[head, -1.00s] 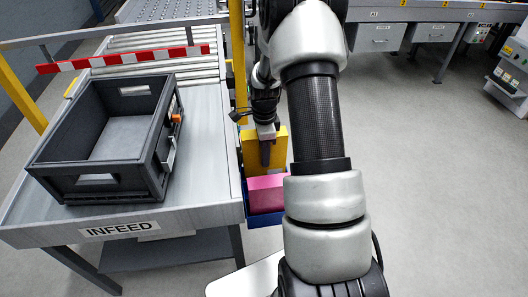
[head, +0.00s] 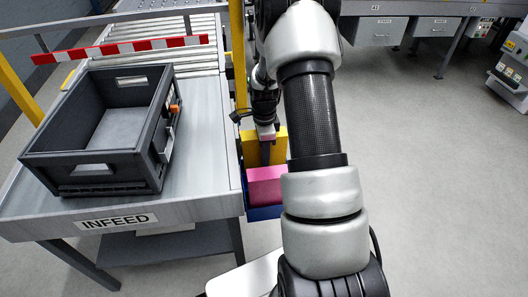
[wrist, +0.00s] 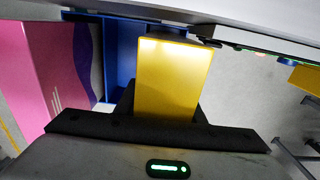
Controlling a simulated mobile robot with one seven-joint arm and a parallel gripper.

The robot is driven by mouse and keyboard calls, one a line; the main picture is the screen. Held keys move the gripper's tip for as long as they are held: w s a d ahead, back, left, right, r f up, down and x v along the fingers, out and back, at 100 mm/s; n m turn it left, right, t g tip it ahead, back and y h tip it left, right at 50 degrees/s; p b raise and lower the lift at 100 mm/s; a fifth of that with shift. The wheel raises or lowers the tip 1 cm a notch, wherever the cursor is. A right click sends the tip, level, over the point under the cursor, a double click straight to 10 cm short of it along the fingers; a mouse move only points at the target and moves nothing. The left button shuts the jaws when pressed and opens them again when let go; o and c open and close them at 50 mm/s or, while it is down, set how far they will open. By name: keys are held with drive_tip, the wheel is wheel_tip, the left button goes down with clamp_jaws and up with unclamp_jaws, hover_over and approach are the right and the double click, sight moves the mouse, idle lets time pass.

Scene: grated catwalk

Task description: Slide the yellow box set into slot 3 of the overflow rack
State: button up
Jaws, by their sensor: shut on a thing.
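My gripper (head: 266,152) is shut on the yellow box (wrist: 172,75), which stands between the dark fingers in the wrist view. In the head view the yellow box (head: 250,147) shows behind the fingers, just beyond a pink box (head: 266,186). The pink box stands in a blue rack (head: 264,213) beside the table. In the wrist view the pink box (wrist: 45,75) is left of the yellow one, with a blue wall (wrist: 122,50) of the rack between. The yellow box's lower end is hidden, so I cannot tell how deep it sits. No slot numbers are readable.
The infeed table (head: 205,195) stands close left of the rack, with a grey tote (head: 95,165) on it. A yellow post (head: 238,60) rises near the gripper. A red-white bar (head: 120,50) crosses the table. Open floor (head: 440,180) lies right of my arm.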

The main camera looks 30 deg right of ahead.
drive_tip(key=shift+f+b, duration=0.55)
drive_tip(key=shift+f, duration=0.4)
drive_tip(key=o, duration=1.4)
drive_tip(key=shift+o, duration=0.6)
drive_tip(key=o, duration=0.3)
drive_tip(key=shift+r, duration=0.1)
